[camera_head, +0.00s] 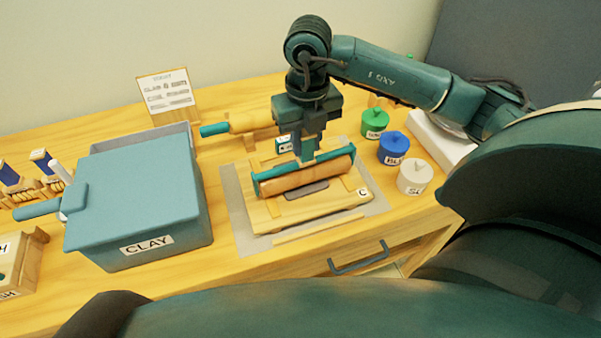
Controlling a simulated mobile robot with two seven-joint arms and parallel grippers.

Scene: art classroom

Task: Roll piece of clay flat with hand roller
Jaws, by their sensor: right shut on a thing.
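My right gripper (309,155) points down over the wooden board and is shut on the hand roller (306,179). The roller has a wooden cylinder and a teal frame along its top. A flat dark grey piece of clay (308,190) shows on the board (263,215), just in front of the roller. The roller hides part of the board and perhaps part of the clay. I cannot tell whether the roller touches the clay. My left gripper is not in view.
A blue-grey box labelled CLAY (150,220) stands left of the board. A teal-handled rolling pin (248,122) lies behind it. A grey mat (238,212) lies under the board.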

